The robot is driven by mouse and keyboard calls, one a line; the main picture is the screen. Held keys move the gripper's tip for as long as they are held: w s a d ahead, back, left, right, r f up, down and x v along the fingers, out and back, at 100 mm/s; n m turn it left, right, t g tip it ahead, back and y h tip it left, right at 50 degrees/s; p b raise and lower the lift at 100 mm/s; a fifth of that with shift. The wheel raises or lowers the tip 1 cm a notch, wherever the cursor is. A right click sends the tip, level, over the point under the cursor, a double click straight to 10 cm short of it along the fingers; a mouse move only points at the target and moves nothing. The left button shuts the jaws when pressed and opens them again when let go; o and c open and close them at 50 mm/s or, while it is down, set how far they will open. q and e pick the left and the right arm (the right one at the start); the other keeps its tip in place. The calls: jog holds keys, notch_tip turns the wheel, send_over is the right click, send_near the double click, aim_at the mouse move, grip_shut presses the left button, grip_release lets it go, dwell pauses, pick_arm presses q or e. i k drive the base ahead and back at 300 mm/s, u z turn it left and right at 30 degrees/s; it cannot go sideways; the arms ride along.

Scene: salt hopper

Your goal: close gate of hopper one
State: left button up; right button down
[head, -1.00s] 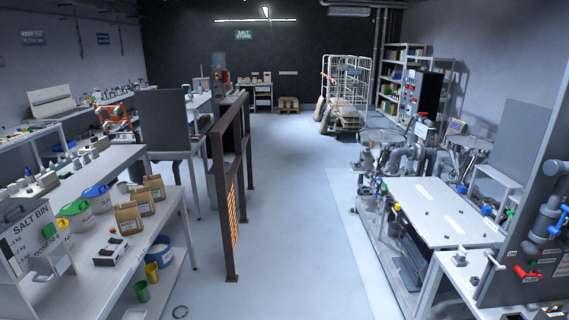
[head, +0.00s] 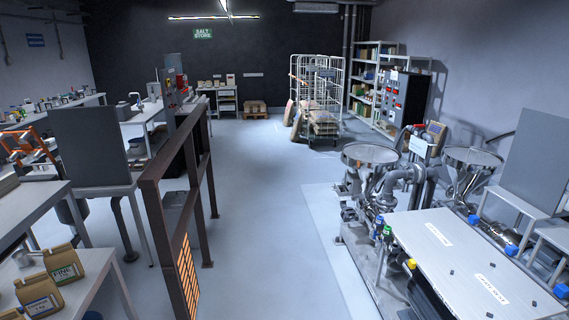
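Two metal hoppers with round funnel tops stand at the right in the head view. The nearer-left hopper (head: 371,156) sits on a frame with pipes and valves below it. The other hopper (head: 472,158) stands to its right, farther along the wall. I cannot tell which is hopper one, and no gate can be made out clearly at this distance. Small blue and green knobs (head: 383,228) show below the left hopper, by the table's corner. Neither of my grippers is in view.
A light table (head: 460,255) fills the lower right, in front of the hoppers. A brown metal barrier (head: 180,200) with an orange grille stands left of centre. The grey floor (head: 262,215) between is clear, up to a wheeled cage (head: 316,95).

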aim_at(338, 190)
jog(key=z, duration=0.1)
jog(key=i, duration=4.9)
jog(key=u, duration=0.1)
